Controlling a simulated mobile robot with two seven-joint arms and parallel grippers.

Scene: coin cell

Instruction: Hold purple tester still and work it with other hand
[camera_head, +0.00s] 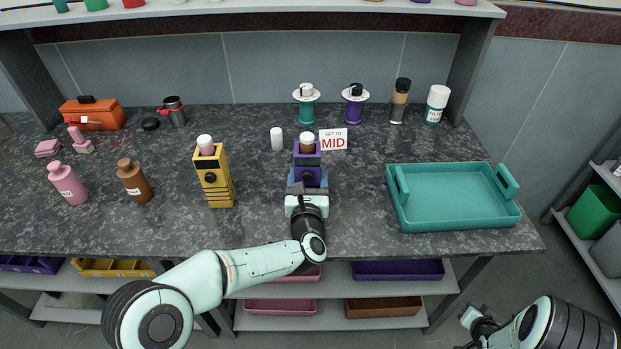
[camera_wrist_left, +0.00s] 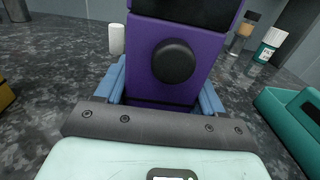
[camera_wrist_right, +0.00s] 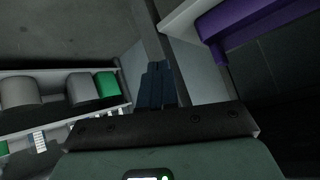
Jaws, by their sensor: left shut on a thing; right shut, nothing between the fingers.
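The purple tester (camera_head: 308,162) stands upright on the dark counter, a brown bottle with a white cap (camera_head: 307,141) set in its top. A round black knob (camera_wrist_left: 174,63) is on its front face, large in the left wrist view. My left gripper (camera_head: 307,184) is at the tester's lower part, its blue fingers on either side of it, shut on it. A sign reading "SET TO MID" (camera_head: 333,139) stands just right of the tester. My right gripper (camera_wrist_right: 156,85) is shut and empty, low at the right, away from the counter.
A yellow tester (camera_head: 219,188) stands to the left, with pink and brown bottles (camera_head: 132,180) beyond it. A teal tray (camera_head: 452,215) lies to the right. A side shelf with bins (camera_head: 597,212) is at far right.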

